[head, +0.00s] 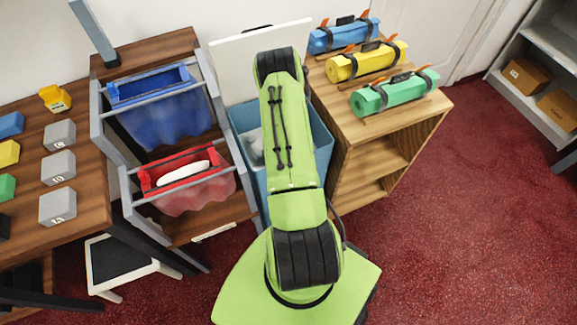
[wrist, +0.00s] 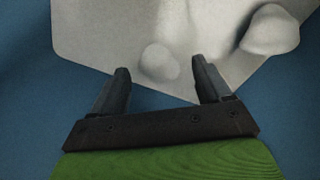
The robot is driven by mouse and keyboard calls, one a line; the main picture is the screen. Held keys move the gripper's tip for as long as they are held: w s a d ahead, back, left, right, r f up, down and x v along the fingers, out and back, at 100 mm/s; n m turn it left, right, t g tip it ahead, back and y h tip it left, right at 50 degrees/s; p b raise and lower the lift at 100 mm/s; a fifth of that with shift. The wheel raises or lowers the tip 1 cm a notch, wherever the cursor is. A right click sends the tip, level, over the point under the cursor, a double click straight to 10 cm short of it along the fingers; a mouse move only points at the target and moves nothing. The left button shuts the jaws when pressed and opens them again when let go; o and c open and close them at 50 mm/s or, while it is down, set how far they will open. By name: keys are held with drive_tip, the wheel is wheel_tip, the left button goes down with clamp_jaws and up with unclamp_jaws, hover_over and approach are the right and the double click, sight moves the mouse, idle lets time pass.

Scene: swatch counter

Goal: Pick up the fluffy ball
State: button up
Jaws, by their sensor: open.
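My gripper (wrist: 160,70) is open in the wrist view, its two dark fingers pointing into a blue interior. A small, rounded, pale grey lump (wrist: 158,60) shows between and beyond the fingertips; it may be the fluffy ball, but its texture is too blurred to tell. I see no finger touching it. A larger pale lump (wrist: 270,30) lies to the right. In the head view, the blue bin (head: 320,140) stands under my green arm, with something whitish (head: 256,146) inside. My arm hides the gripper and much of the bin there.
A pale panel (wrist: 90,30) lies behind the lumps. The bin's white lid (head: 235,60) stands raised at the back. A wooden shelf (head: 400,135) with rolled bundles is on the right. A rack with a blue bag (head: 165,115) and a red bag (head: 195,190) is on the left.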

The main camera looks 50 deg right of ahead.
drive_tip(key=shift+f, duration=0.45)
drive_tip(key=c, duration=0.7)
drive_tip(key=shift+r, duration=0.15)
